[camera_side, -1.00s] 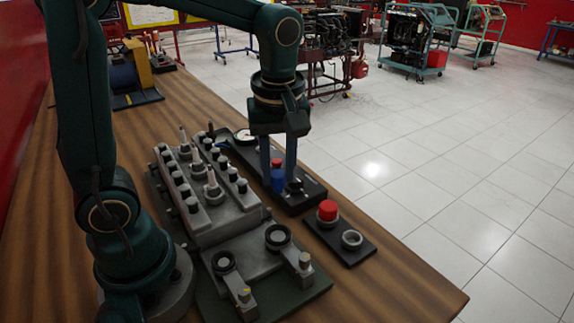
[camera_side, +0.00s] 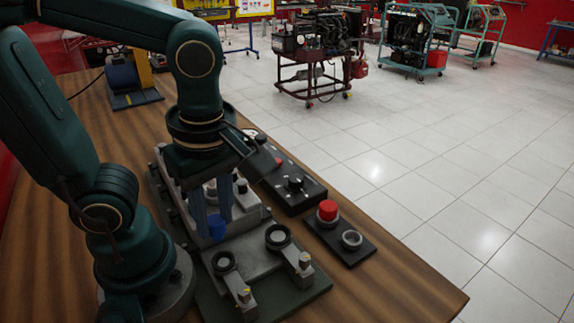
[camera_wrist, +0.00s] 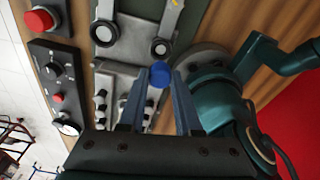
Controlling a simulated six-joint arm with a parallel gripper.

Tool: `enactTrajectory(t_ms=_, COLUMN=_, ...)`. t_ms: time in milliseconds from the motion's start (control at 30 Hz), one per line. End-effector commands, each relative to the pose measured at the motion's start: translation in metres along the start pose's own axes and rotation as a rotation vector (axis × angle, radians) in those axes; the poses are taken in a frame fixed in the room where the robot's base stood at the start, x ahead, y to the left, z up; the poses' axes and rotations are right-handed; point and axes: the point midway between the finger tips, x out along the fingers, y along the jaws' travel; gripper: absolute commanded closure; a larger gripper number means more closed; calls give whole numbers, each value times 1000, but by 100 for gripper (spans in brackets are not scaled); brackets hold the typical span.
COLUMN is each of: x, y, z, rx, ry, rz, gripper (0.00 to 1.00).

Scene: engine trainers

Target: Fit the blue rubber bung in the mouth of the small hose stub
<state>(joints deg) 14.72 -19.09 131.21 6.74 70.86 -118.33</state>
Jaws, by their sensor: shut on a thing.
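The blue rubber bung (camera_side: 217,229) is held between the fingertips of my gripper (camera_side: 214,214), above the front part of the grey engine block. It also shows in the wrist view (camera_wrist: 158,73) between the two fingers. Two black ring-shaped hose stubs stand on the front plate. The one nearer my base (camera_side: 223,263) looks the smaller, also in the wrist view (camera_wrist: 160,47). The larger one (camera_side: 277,237) stands to its right, at upper left in the wrist view (camera_wrist: 104,33). The bung is apart from both stubs. My gripper hides part of the block.
A black panel (camera_side: 297,201) with a knob lies behind. Two grey brackets (camera_side: 299,268) (camera_side: 243,296) rise at the block's front.

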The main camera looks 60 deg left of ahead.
Motion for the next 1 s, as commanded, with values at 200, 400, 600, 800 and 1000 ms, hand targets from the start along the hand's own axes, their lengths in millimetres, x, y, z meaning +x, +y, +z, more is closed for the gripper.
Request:
enactTrajectory(t_ms=200, x=20, y=-1, z=2, rx=-1, ry=3, rz=-4, gripper=100)
enactTrajectory(t_ms=400, x=35, y=0, z=4, rx=0, ry=2, rz=-2, gripper=100)
enactTrajectory(t_ms=600, x=42, y=0, z=5, rx=0, ry=1, rz=-1, gripper=100)
enactTrajectory(t_ms=800, x=44, y=0, z=5, rx=-1, ry=0, rz=0, gripper=100)
enactTrajectory(t_ms=1000, x=43, y=0, z=5, rx=-1, ry=0, rz=0, gripper=100)
